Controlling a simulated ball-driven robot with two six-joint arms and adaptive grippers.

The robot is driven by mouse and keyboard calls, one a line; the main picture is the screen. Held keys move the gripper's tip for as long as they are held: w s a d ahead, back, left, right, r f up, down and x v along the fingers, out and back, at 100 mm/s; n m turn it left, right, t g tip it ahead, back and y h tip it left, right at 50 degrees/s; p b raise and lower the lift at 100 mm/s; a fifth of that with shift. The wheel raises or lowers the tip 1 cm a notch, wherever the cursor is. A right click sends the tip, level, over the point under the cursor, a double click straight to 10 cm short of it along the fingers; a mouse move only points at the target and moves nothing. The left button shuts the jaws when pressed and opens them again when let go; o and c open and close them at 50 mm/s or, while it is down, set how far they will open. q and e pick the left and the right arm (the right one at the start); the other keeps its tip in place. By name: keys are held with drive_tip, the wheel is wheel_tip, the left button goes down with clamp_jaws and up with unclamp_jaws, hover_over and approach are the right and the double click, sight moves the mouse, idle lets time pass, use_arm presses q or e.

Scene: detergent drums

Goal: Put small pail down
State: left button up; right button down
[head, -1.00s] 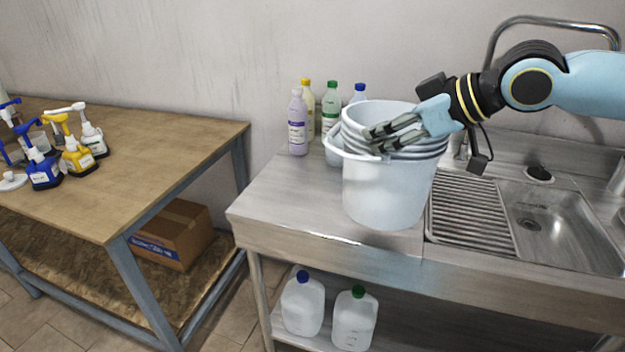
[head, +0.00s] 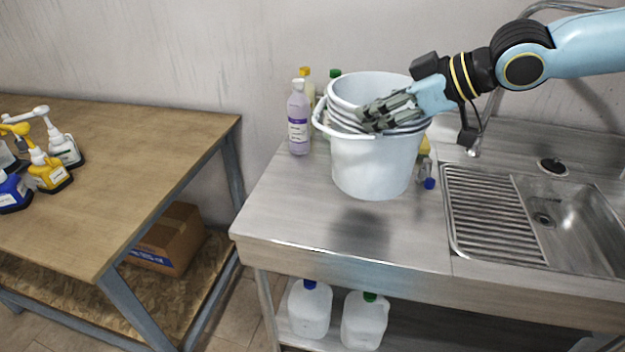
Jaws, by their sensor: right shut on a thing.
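The white pail (head: 372,168) hangs above the left part of the steel counter, and a dark shadow lies on the counter in front of it. Several rims show at its top, with other white pails nested in it; which one is the small pail I cannot tell. Its handle hangs at the left of the rim. My right gripper (head: 372,116) comes in from the right and is shut on the nested rims at the pail's front right. My fingers hide part of these rims. My left gripper is not in view.
A purple-label bottle (head: 299,118) stands left of the pail, with more bottles behind it. The sink (head: 560,220) is further right. The counter's front left (head: 290,215) is clear. A wooden table (head: 130,150) stands left.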

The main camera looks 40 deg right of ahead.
use_arm(q)
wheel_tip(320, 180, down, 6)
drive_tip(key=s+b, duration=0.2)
drive_tip(key=b, duration=0.3)
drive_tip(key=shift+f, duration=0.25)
use_arm(e)
drive_tip(key=w+a+f, duration=0.6)
drive_tip(key=a+f, duration=0.1)
drive_tip(key=f, duration=0.3)
drive_tip(key=shift+w+a, duration=0.3)
drive_tip(key=shift+f, duration=0.1)
drive_tip(key=c, duration=1.9)
unclamp_jaws()
drive_tip(key=shift+f, duration=0.15)
drive_tip(key=o, duration=0.5)
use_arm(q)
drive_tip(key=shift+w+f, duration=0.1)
